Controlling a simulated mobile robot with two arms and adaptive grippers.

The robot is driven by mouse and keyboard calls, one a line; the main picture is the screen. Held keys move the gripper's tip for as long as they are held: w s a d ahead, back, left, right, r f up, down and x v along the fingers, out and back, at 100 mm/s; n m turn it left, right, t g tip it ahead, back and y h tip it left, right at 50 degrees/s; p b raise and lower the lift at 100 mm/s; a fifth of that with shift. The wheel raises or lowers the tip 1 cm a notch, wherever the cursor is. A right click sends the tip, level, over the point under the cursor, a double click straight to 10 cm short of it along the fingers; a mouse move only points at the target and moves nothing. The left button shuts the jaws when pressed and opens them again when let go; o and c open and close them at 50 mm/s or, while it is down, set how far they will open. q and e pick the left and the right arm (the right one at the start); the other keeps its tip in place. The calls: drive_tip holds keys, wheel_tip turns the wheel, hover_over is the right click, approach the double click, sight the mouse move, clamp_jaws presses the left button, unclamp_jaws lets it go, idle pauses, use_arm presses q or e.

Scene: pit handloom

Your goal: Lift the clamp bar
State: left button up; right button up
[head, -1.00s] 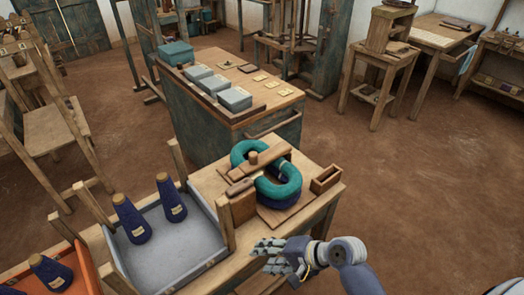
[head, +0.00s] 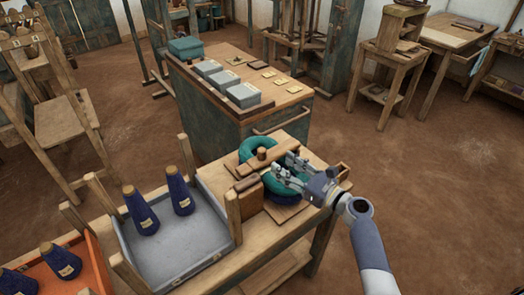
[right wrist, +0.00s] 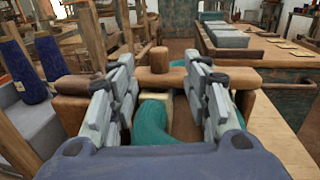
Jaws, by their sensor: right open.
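The clamp bar (head: 250,166) is a brown wooden bar with a round peg (head: 262,153) standing up at its middle. It lies across a teal yarn hank (head: 248,148) on the wooden bench. In the right wrist view the bar (right wrist: 232,77) runs across the picture, and its peg (right wrist: 159,58) shows in the gap between my fingers. My right gripper (head: 284,167) is open and empty, right beside the bar and over the hank. In the right wrist view its fingers (right wrist: 161,66) stand wide apart. I cannot tell any contact. My left gripper is out of view.
A grey tray (head: 205,255) with two blue cones (head: 140,212) stands left of the hank. An orange tray (head: 98,275) is further left. A small wooden box (head: 343,171) sits partly behind my right arm. Behind is a cabinet (head: 205,125) with grey boxes (head: 243,95).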

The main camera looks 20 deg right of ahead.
sight(265, 153)
drive_tip(key=p+x, duration=0.1)
drive_tip(key=x, duration=0.9)
drive_tip(key=shift+f, duration=0.1)
clamp_jaws()
